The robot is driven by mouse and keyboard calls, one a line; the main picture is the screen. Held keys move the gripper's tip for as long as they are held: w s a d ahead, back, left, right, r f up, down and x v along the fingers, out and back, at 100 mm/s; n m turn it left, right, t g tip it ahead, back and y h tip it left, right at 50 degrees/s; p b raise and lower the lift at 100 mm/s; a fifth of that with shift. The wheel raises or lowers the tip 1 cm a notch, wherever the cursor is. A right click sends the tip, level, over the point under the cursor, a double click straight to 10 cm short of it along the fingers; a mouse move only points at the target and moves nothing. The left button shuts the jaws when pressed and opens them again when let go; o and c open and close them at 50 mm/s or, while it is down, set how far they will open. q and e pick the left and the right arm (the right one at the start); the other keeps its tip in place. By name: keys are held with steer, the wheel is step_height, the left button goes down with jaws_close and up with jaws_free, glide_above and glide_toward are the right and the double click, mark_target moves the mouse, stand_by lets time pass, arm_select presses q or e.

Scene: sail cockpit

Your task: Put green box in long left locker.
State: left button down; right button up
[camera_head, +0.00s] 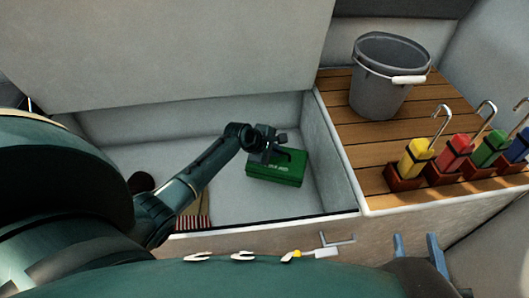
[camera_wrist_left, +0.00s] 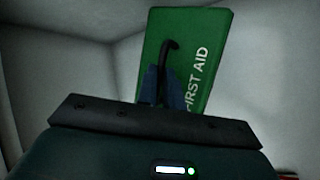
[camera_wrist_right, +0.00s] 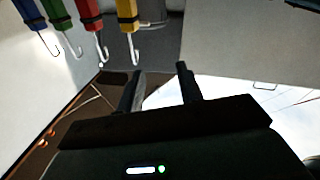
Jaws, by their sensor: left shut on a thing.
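The green box (camera_head: 277,168), marked FIRST AID, is inside the open long left locker (camera_head: 265,205), near its right end. My left gripper (camera_head: 268,150) reaches down into the locker from the left and is shut on the box's dark handle. The left wrist view shows the box (camera_wrist_left: 195,55) tilted beyond the fingers (camera_wrist_left: 165,88). I cannot tell whether the box touches the locker floor. My right gripper (camera_wrist_right: 160,85) is open and empty; its fingers (camera_head: 416,246) show outside the locker, in front of the bench.
The raised lid (camera_head: 180,50) stands behind the locker. A striped item (camera_head: 195,222) and a dark round item (camera_head: 140,182) lie inside at left. On the slatted bench (camera_head: 375,175) at right are a grey bucket (camera_head: 382,90) and several coloured hooked handles (camera_head: 453,153).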

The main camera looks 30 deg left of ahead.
mark_target(272, 162)
arm_select(q)
step_height(272, 162, down, 2)
steer(key=shift+w+b, duration=0.1)
steer(key=shift+b, duration=0.2)
steer(key=shift+f+b, duration=0.3)
steer(key=shift+f, duration=0.2)
step_height(272, 162, down, 3)
steer(key=shift+f+b, duration=0.1)
steer(key=shift+b, duration=0.9)
steer(key=shift+f, duration=0.25)
steer(key=shift+r, duration=0.1)
arm_select(e)
steer(key=shift+w+a+r+m+t+y, duration=0.15)
steer(key=shift+a+m+t+y, duration=0.15)
steer(key=shift+a+y, duration=0.2)
